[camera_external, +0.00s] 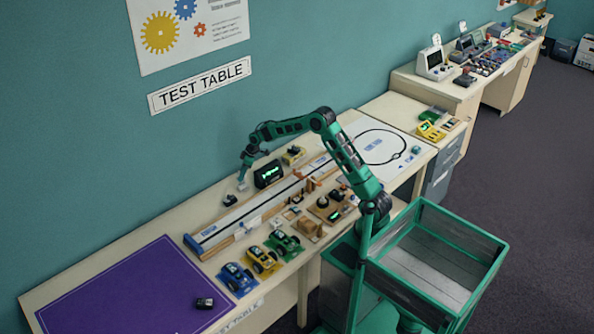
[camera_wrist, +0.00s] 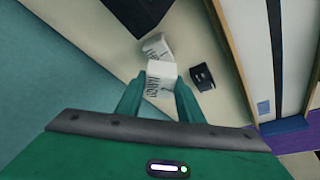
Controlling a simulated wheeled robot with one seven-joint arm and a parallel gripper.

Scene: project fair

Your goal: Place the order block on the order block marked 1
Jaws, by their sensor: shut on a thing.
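My gripper (camera_external: 243,181) reaches down over the back of the long table, near the wall. In the wrist view its fingers (camera_wrist: 160,88) are shut on a white order block (camera_wrist: 161,70) with dark lettering on its side. A second white block (camera_wrist: 156,46), also with dark marks, lies on the table just beyond the held one and looks turned at an angle. The held block overlaps it in the picture, so I cannot tell whether they touch. I cannot read a clear 1 on either. In the external view the white blocks (camera_external: 242,187) are tiny and not separable.
A small black block (camera_wrist: 202,77) sits right of the held block in the wrist view. A dark display box (camera_external: 268,174) stands close to the gripper, and a long track (camera_external: 250,212) runs along the table. A purple mat (camera_external: 120,290) lies at the near left.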

